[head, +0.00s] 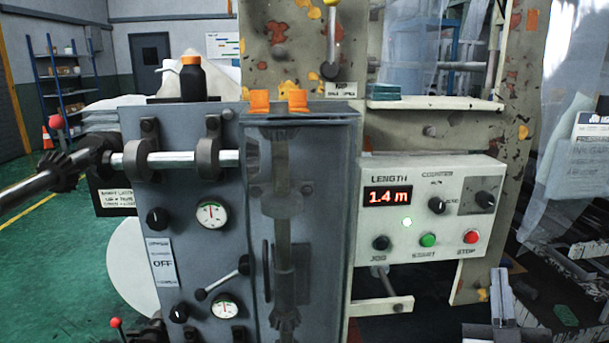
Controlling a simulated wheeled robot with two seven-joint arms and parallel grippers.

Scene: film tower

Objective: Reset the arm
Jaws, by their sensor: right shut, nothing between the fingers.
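My right gripper (502,296) shows at the bottom right as a grey upright piece, with its fingers together and nothing held between them. It is below and to the right of the control box (425,255), in front of dark machinery, and looks apart from the box. My left gripper is not in the picture.
The control box shows a lit "1.4 m" display (388,196), a green button (428,240) and a red stop button (471,237). A grey gauge panel (185,275) with a lever (222,278) stands left. An orange-capped black bottle (192,79) stands above it. Open green floor (55,265) lies left.

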